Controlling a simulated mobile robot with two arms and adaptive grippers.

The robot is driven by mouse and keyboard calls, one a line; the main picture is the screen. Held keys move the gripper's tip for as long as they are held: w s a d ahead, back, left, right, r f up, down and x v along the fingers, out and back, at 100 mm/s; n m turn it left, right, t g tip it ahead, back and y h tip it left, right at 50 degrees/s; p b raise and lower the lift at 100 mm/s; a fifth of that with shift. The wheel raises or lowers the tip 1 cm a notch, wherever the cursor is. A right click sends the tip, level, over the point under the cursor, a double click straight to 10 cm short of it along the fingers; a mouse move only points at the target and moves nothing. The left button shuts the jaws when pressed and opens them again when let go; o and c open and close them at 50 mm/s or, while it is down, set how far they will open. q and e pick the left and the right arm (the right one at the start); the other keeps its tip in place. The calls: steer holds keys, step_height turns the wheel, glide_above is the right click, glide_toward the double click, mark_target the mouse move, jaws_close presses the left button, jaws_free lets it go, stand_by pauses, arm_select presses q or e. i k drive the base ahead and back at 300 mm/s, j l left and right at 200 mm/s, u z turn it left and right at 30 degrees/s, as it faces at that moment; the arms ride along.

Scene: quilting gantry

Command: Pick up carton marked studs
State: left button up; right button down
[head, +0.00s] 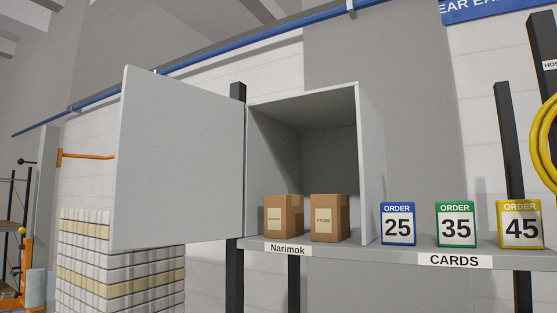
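Two brown cartons stand upright side by side inside an open grey cabinet (371,165). The right carton (344,205) carries a pale label that appears to read STUDS. The left carton (294,203) has a similar pale label whose word is too small to read surely. Both stand near the front of the cabinet floor, with a small gap between them. The cabinet door (180,165) is swung wide open to the left. Neither of my grippers shows in the head view.
Order cards 25 (398,224), 35 (455,224) and 45 (520,224) stand on the shelf (400,254) right of the cabinet. A label reading Narimok (288,249) is on the shelf edge below the cartons. Stacked pale blocks (150,275) stand below the door.

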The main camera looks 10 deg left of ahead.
mark_target(330, 220)
steer(key=i+j+z, duration=0.15)
steer(key=j+z, duration=0.25)
steer(key=i+j+z, duration=0.1)
steer(key=j+z, duration=0.25)
steer(key=j, duration=0.25)
steer(key=j+z, duration=0.4)
steer(key=j, duration=0.15)
steer(key=j+z, duration=0.4)
steer(key=j, duration=0.15)
steer(key=k+j, duration=0.1)
steer(key=j, duration=0.4)
steer(key=k+j, duration=0.1)
steer(key=j, duration=0.95)
steer(key=i+l+z, duration=0.1)
steer(key=l+z, duration=0.2)
steer(key=i+l+z, duration=0.1)
steer(key=l+z, duration=0.15)
steer(key=i+l, duration=0.1)
steer(key=i+l+u, duration=0.1)
steer(key=u, duration=0.4)
steer(key=i+l+u, duration=0.15)
steer(key=u, duration=0.35)
